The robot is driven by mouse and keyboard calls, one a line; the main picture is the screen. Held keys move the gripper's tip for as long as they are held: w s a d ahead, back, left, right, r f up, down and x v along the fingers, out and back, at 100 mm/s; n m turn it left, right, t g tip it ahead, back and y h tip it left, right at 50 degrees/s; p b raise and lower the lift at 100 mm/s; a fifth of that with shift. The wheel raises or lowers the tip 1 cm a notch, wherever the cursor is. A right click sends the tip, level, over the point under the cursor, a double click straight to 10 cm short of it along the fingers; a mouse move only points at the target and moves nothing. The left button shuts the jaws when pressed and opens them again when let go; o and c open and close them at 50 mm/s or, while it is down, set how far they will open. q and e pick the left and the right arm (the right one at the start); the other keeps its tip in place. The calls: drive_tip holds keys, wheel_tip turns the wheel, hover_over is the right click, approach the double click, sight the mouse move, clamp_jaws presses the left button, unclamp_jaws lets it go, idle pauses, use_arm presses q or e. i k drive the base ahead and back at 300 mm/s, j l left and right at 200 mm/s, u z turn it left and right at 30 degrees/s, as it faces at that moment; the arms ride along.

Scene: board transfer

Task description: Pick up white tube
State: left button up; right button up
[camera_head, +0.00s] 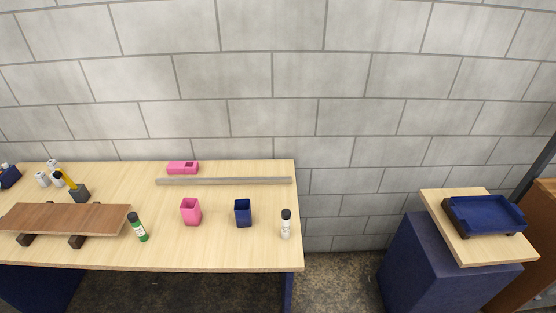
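A white tube (286,226) with a black cap stands upright near the right end of the light wooden table (220,255). It is to the right of a dark blue square cup (243,213) and apart from it. Neither of my grippers shows in the head view, so their state is hidden.
A pink cup (191,212) and a green tube (138,227) stand left of the blue cup. A brown board (65,217) rests on dark supports at left. A grey bar (223,181) and pink holder (182,168) lie behind. A blue tray (484,214) sits on a separate stand.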

sight(286, 213)
drive_tip(key=i+j+z, duration=0.15)
drive_tip(key=i+j, duration=0.2)
drive_tip(key=i+j+z, duration=0.15)
drive_tip(key=i+j, duration=0.15)
drive_tip(key=i+j+z, duration=0.15)
drive_tip(key=i+j, duration=0.15)
drive_tip(key=j, duration=0.15)
drive_tip(key=i+j+z, duration=0.15)
drive_tip(key=i+j, duration=0.15)
drive_tip(key=j, duration=0.15)
drive_tip(key=i+j+z, duration=0.15)
drive_tip(key=j, duration=0.3)
drive_tip(key=i, duration=0.1)
